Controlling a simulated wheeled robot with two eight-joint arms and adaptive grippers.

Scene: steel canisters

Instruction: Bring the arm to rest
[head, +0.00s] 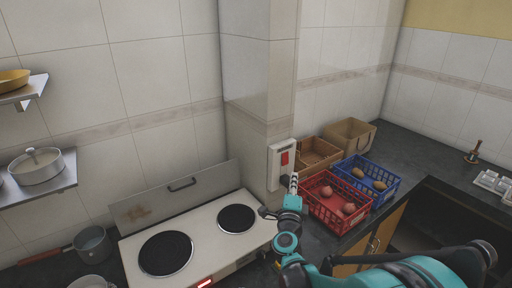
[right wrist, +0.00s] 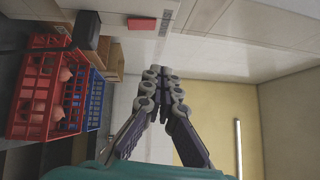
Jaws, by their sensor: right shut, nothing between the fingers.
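My right arm (head: 400,276) comes in from the lower right of the head view. Its gripper (head: 293,180) points up just in front of the white wall box with a red switch (head: 284,158); I cannot tell whether it touches the box. In the right wrist view the fingers (right wrist: 163,76) are drawn together at their tips with nothing between them. My left gripper does not show.
A two-plate stove (head: 200,246) lies left of the gripper. A red crate (head: 318,211) and a blue crate (head: 383,197) with round items stand close at its right, before two brown boxes (head: 350,133). A pot (head: 37,167) sits on the left shelf.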

